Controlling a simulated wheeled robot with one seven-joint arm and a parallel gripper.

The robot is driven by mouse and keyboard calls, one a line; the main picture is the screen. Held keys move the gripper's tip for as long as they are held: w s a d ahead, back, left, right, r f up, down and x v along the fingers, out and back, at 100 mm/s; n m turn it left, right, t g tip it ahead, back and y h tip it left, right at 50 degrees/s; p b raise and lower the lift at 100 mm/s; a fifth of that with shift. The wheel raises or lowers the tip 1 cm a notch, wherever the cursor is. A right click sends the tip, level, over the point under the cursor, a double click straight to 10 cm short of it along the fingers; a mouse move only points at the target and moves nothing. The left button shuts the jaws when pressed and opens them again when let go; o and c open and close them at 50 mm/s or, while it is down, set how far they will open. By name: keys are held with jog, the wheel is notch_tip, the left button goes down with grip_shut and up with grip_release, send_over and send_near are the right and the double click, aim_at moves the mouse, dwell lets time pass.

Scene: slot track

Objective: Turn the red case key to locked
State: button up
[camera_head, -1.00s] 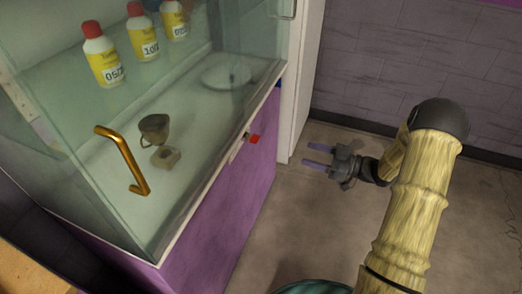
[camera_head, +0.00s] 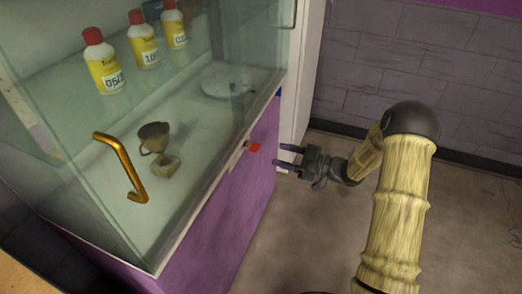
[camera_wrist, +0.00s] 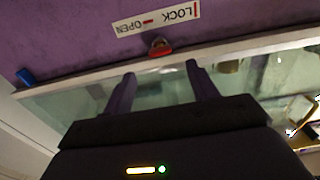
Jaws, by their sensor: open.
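The red key (camera_head: 254,147) sits on the purple front of the glass case, just under the glass. It also shows in the wrist view (camera_wrist: 160,48), where its red bar lies roughly along the label's length, like the dash beside OPEN. The LOCK/OPEN label (camera_wrist: 157,20) appears upside down beside the key. My gripper (camera_head: 278,156) is open and empty, its fingers pointing at the case front, a short gap from the key. In the wrist view the key lies beyond the gap between my fingertips (camera_wrist: 160,70), apart from both.
The glass case holds several yellow bottles with red caps (camera_head: 104,68), a brown goblet (camera_head: 154,135) and a pale plate (camera_head: 226,84). A gold handle (camera_head: 122,168) sticks out of its front glass. A small blue part (camera_wrist: 25,76) is at the case's edge. Floor right of the case is clear.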

aim_at(254, 147)
jog(key=x, duration=0.8)
jog(key=shift+b, duration=0.4)
jog(key=shift+c, duration=0.2)
jog(key=shift+f, duration=0.1)
jog(key=c, duration=0.9)
